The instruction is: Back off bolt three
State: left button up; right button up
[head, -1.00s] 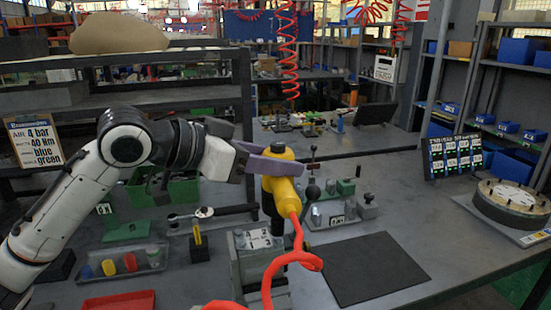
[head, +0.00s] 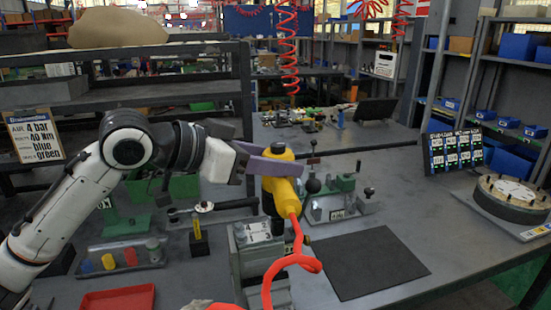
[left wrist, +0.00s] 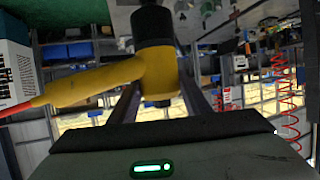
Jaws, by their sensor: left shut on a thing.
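My left gripper (head: 265,165) is shut on a yellow power tool (head: 283,180), held upright with a red hose (head: 300,262) at its lower end. The tool's black nose (head: 269,204) points down over the grey valve block (head: 244,262), which carries a white numbered plate (head: 257,232). Whether the nose touches a bolt cannot be told; the tool and hose hide that side of the block. In the left wrist view the yellow body (left wrist: 158,75) sits between the two fingers, with the black nose (left wrist: 153,25) beyond it. My right gripper is not in view.
A dark mat (head: 368,264) lies right of the block, clear. A round flange (head: 510,203) is far right.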

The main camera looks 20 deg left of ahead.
pick_arm(q)
jog(key=shift+r, duration=0.1)
jog(key=shift+p, duration=0.55)
dwell(1.2)
jog(key=shift+f+p, duration=0.3)
dwell(0.8)
jog(key=shift+s+f, duration=0.1)
jog(key=shift+f, duration=0.2)
dwell(0.6)
dwell(0.5)
jog(key=shift+r, duration=0.3)
dwell(1.3)
